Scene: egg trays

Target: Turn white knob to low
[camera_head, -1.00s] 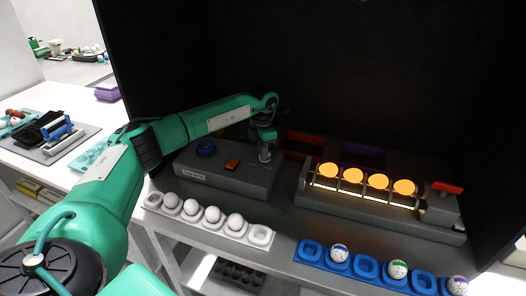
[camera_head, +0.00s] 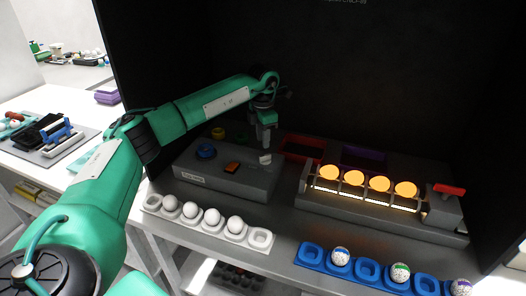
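The white knob (camera_head: 265,159) sits at the right end of the grey control box (camera_head: 220,183), partly hidden by my gripper. My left gripper (camera_head: 265,148) points straight down just above the knob. Its fingertips are close to or at the knob; I cannot tell whether they touch it or how far they are apart. A blue knob (camera_head: 206,151) and an orange switch (camera_head: 232,167) are on the same box. The knob's setting marks are too small to read. My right gripper is not in view.
A unit with several glowing orange discs (camera_head: 352,178) and a red handle (camera_head: 448,189) stands to the right. A white egg tray (camera_head: 152,202) and a blue egg tray (camera_head: 312,253) lie in front. Red (camera_head: 303,149) and purple bins are behind. Dark walls enclose the back.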

